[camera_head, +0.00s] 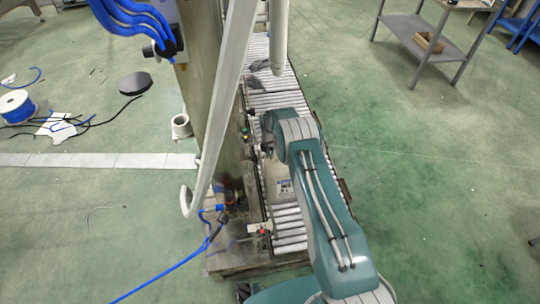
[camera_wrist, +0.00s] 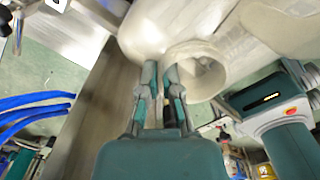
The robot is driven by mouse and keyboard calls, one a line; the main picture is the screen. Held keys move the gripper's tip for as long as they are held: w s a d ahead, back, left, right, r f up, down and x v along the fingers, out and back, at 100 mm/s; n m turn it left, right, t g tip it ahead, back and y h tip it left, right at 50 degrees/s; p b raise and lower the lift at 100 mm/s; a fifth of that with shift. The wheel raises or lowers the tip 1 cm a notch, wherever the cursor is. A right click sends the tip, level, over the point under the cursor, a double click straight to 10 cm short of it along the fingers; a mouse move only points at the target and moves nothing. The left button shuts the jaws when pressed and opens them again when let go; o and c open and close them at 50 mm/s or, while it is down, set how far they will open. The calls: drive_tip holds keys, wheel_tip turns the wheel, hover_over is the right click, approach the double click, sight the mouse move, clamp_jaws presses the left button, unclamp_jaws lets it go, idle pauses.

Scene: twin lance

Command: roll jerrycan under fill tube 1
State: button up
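The jerrycan (camera_head: 283,178), pale and with a dark-marked label, stands on the roller conveyor (camera_head: 291,228), partly hidden by my arm. In the wrist view, its translucent white body (camera_wrist: 145,28) and a round open neck (camera_wrist: 203,70) are right beyond my fingers. My gripper (camera_wrist: 162,72) has its two fingers close together at the pale body, with a narrow gap between them; whether they grip it is unclear. In the head view my gripper (camera_head: 266,128) is over the conveyor, at the far end of the can. A pale vertical tube (camera_head: 279,38) hangs over the conveyor farther back; its number is not readable.
A tall machine column (camera_head: 212,75) and a slanted pale pipe (camera_head: 223,110) stand left of the conveyor. Blue hoses (camera_head: 128,18) hang at the upper left. A grey shelf table (camera_head: 420,38) stands at the back right.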

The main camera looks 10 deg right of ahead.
drive_tip(key=o, duration=0.4)
drive_tip(key=shift+s+f, duration=0.2)
drive_tip(key=shift+f, duration=0.05)
drive_tip(key=shift+w+r, duration=0.1)
drive_tip(key=shift+r, duration=0.2)
wheel_tip(320, 180, up, 12)
drive_tip(key=shift+w+a+f, duration=0.1)
drive_tip(key=shift+f, duration=0.15)
